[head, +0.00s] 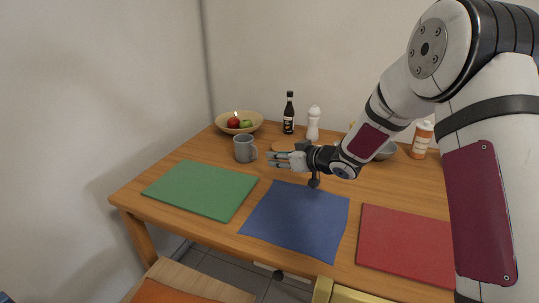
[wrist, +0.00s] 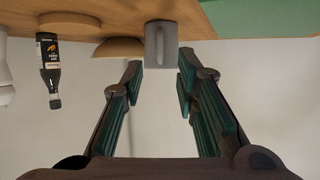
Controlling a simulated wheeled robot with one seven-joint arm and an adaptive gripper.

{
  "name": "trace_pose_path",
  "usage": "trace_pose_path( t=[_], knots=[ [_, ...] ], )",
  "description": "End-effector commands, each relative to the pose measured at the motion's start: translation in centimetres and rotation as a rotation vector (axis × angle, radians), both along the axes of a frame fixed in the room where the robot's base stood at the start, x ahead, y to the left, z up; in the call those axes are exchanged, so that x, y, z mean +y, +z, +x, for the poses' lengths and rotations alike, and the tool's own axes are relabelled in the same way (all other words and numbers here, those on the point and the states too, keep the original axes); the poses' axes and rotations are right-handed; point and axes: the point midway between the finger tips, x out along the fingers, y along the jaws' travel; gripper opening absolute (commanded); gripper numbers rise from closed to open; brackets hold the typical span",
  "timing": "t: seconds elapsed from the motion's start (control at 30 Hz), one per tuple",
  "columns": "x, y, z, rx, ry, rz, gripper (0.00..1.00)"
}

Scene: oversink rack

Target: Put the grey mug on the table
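The grey mug (head: 243,150) stands upright on the wooden table (head: 180,158), behind the green mat, with its handle on the right, towards my gripper. My gripper (head: 270,160) is just right of the mug, low over the table, with its fingers pointing left at it. In the wrist view, which is upside down, the mug (wrist: 161,46) shows ahead between the fingertips. My gripper (wrist: 160,77) is open there with nothing between its fingers. The mug appears to be a little beyond the fingertips; contact is not visible.
A green mat (head: 201,189), a blue cloth (head: 296,217) and a red mat (head: 405,244) lie along the front. Behind are a fruit bowl (head: 250,127), a dark bottle (head: 288,117), a white shaker (head: 313,124) and, at right, an orange-labelled bottle (head: 421,140).

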Motion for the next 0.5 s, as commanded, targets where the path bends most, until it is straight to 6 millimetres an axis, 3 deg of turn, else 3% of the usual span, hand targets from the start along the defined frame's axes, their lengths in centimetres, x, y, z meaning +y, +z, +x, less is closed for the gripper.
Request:
trace_pose_path(
  t=[0.2, 0.5],
  knots=[
    [-0.97, 0.59, -1.03, 0.0, 0.0, 0.0, 0.28],
    [-1.35, 0.97, -1.05, -0.002, -0.013, -0.012, 0.28]
  ],
)
